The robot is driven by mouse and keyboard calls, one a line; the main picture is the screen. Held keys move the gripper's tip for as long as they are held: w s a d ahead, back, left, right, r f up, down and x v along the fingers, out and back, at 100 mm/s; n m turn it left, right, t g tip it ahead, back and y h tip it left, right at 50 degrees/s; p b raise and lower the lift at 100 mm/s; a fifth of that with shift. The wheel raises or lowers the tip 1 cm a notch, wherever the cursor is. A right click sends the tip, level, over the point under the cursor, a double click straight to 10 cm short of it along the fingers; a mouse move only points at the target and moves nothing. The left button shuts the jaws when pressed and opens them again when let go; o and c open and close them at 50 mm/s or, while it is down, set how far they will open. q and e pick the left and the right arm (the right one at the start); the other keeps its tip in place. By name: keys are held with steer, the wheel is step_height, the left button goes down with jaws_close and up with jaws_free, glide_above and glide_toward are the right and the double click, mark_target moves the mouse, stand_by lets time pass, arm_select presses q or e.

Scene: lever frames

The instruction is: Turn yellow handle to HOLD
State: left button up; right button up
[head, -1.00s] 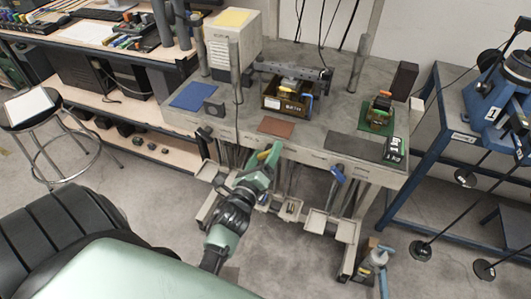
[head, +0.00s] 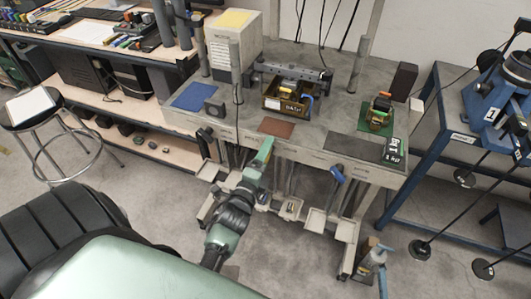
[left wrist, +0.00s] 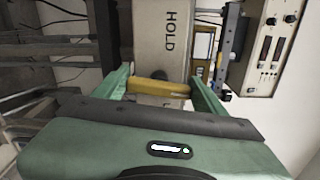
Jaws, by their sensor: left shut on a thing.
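The yellow handle (left wrist: 158,88) lies crosswise between the two green fingers of my left gripper (left wrist: 161,86) in the left wrist view. The gripper is shut on it. The handle is in front of a beige panel with a sideways HOLD label (left wrist: 171,35) above it; a second marking below the handle is mostly covered. In the head view my left gripper (head: 264,155) is at the front edge of the grey bench, and its fingers and body hide the handle. My right gripper is not in view.
A blue handle (head: 337,174) is on the bench front to the right. The bench (head: 235,145) carries a blue mat (head: 194,96), a brown mat (head: 276,127) and an open box (head: 288,105). Trays (head: 290,208) stand low under the front. A blue stand (head: 445,150) is at right.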

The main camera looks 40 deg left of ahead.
arm_select(q)
steer(key=n+p, duration=0.1)
steer(key=n, duration=0.4)
steer(key=n+p, duration=0.1)
steer(key=n, duration=0.4)
steer(key=shift+f, duration=0.2)
steer(key=shift+n, duration=0.4)
steer(key=o, duration=1.4)
steer(key=b+v, duration=0.1)
steer(key=v, duration=0.6)
steer(key=shift+s+d, duration=0.1)
steer(key=shift+s, duration=0.25)
steer(key=shift+f, duration=0.1)
